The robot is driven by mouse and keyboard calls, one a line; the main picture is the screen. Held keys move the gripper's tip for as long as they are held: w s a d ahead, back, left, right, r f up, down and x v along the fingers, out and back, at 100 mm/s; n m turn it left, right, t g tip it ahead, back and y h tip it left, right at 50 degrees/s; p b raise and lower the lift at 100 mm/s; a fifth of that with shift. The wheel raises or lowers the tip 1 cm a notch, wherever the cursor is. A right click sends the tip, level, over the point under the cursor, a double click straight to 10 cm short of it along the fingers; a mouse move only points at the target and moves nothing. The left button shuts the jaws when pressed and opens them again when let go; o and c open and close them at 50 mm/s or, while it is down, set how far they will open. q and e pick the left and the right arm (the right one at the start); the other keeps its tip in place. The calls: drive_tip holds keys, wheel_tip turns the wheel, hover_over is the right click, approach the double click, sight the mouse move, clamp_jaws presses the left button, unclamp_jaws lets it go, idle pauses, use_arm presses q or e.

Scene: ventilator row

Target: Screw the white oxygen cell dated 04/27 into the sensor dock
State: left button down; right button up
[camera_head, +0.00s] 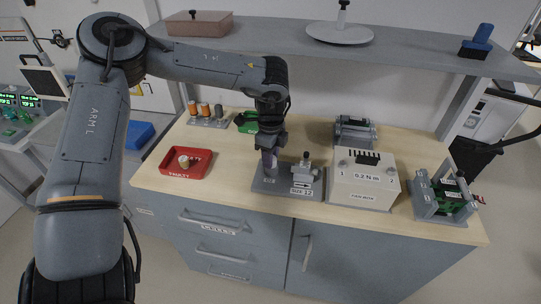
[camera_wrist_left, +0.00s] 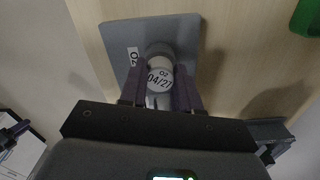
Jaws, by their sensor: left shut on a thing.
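The white oxygen cell (camera_wrist_left: 160,77) shows its end marked O2 04/27 in the left wrist view. My left gripper (camera_wrist_left: 160,92) is shut on it, one dark finger on each side. Behind the cell is a round grey collar on the sensor dock's grey plate (camera_wrist_left: 118,45), which bears an O2 label. The cell is lined up over or in the collar; its threads are hidden, so I cannot tell how far it is in. In the head view my left gripper (camera_head: 269,162) points down at the left part of the dock plate (camera_head: 278,190).
A metal fitting (camera_head: 305,172) stands on the plate's right half. Right of it is a cream box (camera_head: 361,190) marked 0.2 N m. A red tray (camera_head: 171,170) with a small round part is at left. Several orange and grey cylinders stand behind. A grey shelf (camera_head: 400,50) hangs above the back.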

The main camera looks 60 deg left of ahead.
use_arm(q)
drive_tip(key=shift+m, duration=0.6)
drive_tip(key=shift+m, duration=1.3)
drive_tip(key=c, duration=0.7)
unclamp_jaws()
drive_tip(key=shift+c, duration=0.2)
drive_tip(key=shift+r+p, duration=0.15)
drive_tip(key=shift+p, duration=0.15)
drive_tip(key=shift+r+p, duration=2.2)
drive_tip(key=shift+r, duration=1.2)
